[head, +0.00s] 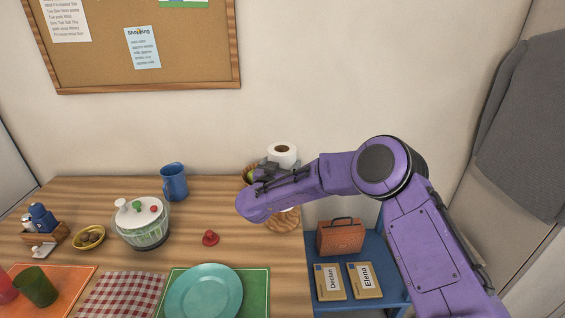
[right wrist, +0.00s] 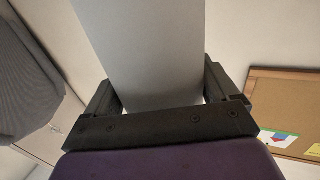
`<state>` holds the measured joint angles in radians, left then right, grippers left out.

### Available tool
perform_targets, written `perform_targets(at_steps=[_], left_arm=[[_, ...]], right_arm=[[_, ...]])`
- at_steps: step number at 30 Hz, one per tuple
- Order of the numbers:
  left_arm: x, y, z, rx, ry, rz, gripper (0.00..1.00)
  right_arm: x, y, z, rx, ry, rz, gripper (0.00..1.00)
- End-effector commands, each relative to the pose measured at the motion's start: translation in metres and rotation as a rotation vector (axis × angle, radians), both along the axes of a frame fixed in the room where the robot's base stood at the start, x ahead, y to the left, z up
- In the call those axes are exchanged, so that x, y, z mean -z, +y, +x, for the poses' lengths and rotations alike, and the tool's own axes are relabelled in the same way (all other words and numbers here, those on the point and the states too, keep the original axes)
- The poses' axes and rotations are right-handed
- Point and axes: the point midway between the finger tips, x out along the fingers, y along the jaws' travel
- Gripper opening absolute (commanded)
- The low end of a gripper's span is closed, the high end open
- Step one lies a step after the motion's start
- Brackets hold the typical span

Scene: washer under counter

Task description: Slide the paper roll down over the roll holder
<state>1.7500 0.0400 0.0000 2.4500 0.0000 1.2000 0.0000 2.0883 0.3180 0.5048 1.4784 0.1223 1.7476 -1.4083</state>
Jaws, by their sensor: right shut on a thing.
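The white paper roll (head: 283,152) stands roughly upright at the back right of the wooden counter, its dark core hole facing up. My right gripper (head: 266,173) is shut on it. In the right wrist view, the roll (right wrist: 150,45) fills the space between the two dark fingers (right wrist: 158,88). The round wooden base of the roll holder (head: 287,220) shows below my right forearm. The holder's post is hidden, so I cannot tell whether the roll is around it. My left gripper is not in view.
A bowl (head: 247,174) with green contents is partly hidden just left of the roll. A blue mug (head: 174,182), a salad spinner (head: 142,224) and a small red object (head: 210,238) stand further left. A blue surface (head: 348,248) with an orange case (head: 340,237) lies right of the counter.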

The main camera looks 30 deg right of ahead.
Motion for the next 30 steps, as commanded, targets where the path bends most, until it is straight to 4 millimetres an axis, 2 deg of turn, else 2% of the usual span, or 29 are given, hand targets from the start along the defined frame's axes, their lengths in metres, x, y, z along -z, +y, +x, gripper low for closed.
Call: perform_targets(at_steps=[27, 28, 29, 30], left_arm=[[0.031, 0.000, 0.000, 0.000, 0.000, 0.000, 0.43], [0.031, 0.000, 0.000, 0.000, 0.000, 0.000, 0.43], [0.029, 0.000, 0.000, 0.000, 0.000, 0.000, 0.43], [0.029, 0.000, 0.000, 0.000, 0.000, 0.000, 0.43]], right_arm=[[0.057, 0.000, 0.000, 0.000, -0.001, -0.001, 0.39], [0.056, 0.000, 0.000, 0.000, -0.001, -0.001, 0.91], [0.055, 0.000, 0.000, 0.000, -0.001, -0.001, 1.00], [0.055, 0.000, 0.000, 0.000, -0.001, -0.001, 1.00]])
